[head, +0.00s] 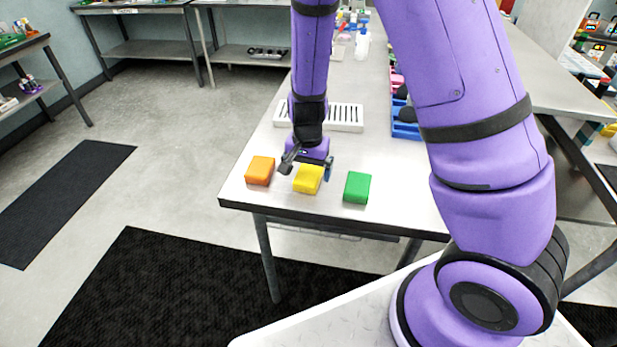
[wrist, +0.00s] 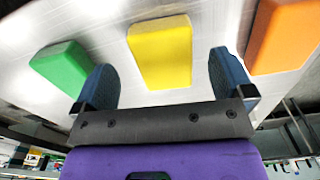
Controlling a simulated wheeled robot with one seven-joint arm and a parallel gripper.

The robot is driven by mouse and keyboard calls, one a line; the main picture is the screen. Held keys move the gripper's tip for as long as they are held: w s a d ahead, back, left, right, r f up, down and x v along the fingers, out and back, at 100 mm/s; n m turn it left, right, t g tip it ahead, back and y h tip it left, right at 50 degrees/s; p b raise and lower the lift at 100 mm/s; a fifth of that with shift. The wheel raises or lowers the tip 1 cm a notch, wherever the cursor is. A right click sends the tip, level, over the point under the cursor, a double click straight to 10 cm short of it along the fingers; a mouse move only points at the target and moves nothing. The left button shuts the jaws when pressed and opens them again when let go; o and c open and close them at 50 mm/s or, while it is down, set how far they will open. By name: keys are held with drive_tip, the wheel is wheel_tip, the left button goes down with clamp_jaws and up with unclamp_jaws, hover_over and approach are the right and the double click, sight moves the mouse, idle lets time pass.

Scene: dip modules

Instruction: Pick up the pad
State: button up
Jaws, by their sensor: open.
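Three block-shaped pads lie in a row near the front edge of the white table (head: 268,208): an orange pad (head: 260,171), a yellow pad (head: 308,179) and a green pad (head: 357,188). My gripper (head: 306,170) is open and empty, just above the yellow pad and partly in front of it. In the wrist view the yellow pad (wrist: 160,52) shows between and beyond the two fingers (wrist: 162,85). There the green pad (wrist: 62,66) is at the left and the orange pad (wrist: 284,35) at the right. I cannot tell the exact height of the fingers above the yellow pad.
A white slotted rack (head: 345,117) stands behind the pads. A blue bin (head: 405,128) is further right, partly behind my arm. Bottles (head: 361,43) stand at the far end of the table. The table's front left corner is clear.

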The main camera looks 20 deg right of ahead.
sight(307, 177)
drive_tip(key=shift+w+a+f, duration=0.1)
drive_tip(key=shift+f, duration=1.85)
drive_tip(key=c, duration=1)
drive_tip(key=shift+r, duration=0.2)
